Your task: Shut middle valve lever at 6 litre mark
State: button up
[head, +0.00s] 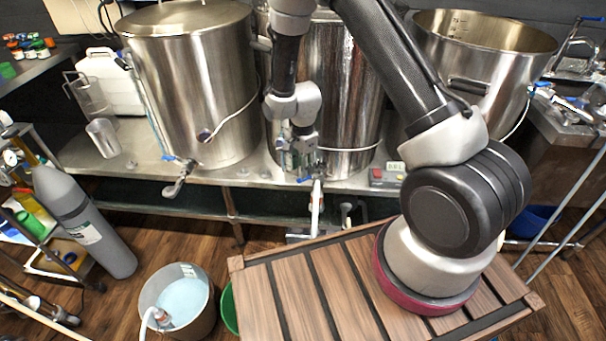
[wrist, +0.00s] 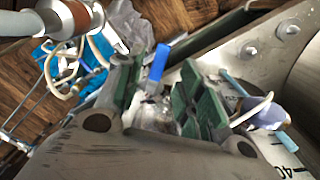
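The middle kettle (head: 345,100) stands behind my arm on the steel bench. Its valve carries a blue lever (head: 304,179) low at the front, and a white hose (head: 316,210) hangs below. My gripper (head: 302,158) is just above the lever, pointing down. In the wrist view the green-padded fingers (wrist: 158,95) stand apart, and the blue lever (wrist: 158,62) shows between their tips; I cannot tell whether they touch it. The bucket (head: 150,285) on the floor holds pale bluish liquid (head: 184,300) and a hose end. Its litre marks are too small to read.
A lidded left kettle (head: 190,80) and an open right kettle (head: 480,60) flank the middle one. A small red-buttoned box (head: 387,177) sits on the bench. A slatted wooden top (head: 290,290) lies in front. A grey gas cylinder (head: 85,225) stands at left.

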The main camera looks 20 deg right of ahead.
aim_at(310, 177)
jog(key=shift+f, duration=1.95)
jog(key=shift+c, duration=0.3)
grip_shut()
